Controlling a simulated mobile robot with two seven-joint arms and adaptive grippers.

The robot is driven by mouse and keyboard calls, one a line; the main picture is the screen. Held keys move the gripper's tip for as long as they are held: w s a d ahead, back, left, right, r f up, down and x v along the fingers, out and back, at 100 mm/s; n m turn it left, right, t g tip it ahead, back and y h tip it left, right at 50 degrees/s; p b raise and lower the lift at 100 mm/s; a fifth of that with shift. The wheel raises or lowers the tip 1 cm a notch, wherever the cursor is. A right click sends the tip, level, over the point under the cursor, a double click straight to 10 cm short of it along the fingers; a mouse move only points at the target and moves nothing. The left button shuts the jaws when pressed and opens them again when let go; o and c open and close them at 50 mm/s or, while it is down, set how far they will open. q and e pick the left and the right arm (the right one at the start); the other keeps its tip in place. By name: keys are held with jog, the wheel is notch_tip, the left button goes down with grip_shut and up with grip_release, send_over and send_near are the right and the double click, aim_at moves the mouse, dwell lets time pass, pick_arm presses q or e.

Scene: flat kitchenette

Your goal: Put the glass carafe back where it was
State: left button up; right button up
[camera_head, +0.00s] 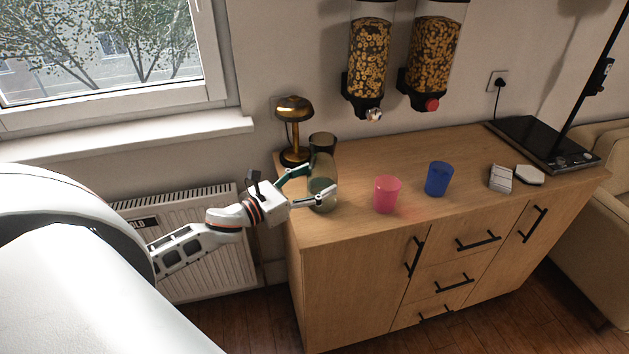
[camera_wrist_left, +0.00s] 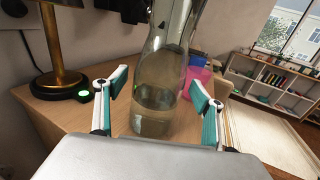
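The glass carafe (camera_head: 322,170) is greenish and see-through, with some liquid in its lower part. It stands upright on the left end of the wooden sideboard (camera_head: 345,232). My left gripper (camera_head: 316,182) reaches in from the left at the carafe's lower body, one finger on each side. In the left wrist view the carafe (camera_wrist_left: 160,92) rises between the two spread fingertips (camera_wrist_left: 158,80), with gaps visible beside the glass. Contact cannot be made out. My right gripper is in neither view.
A brass lamp (camera_head: 294,113) stands close behind the carafe. A pink cup (camera_head: 387,195) and a blue cup (camera_head: 438,179) stand to its right. Cereal dispensers (camera_head: 370,60) hang on the wall above. White small items (camera_head: 501,178) lie farther right, before a black hob (camera_head: 545,143).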

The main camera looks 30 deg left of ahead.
pick_arm(q)
jog(key=shift+r, duration=0.1)
jog(key=shift+s+a, duration=0.1)
jog(key=shift+s, duration=0.2)
jog(key=b+v, duration=0.1)
jog(key=v, duration=1)
jog(key=shift+s+b, duration=0.2)
jog(key=shift+b, duration=0.1)
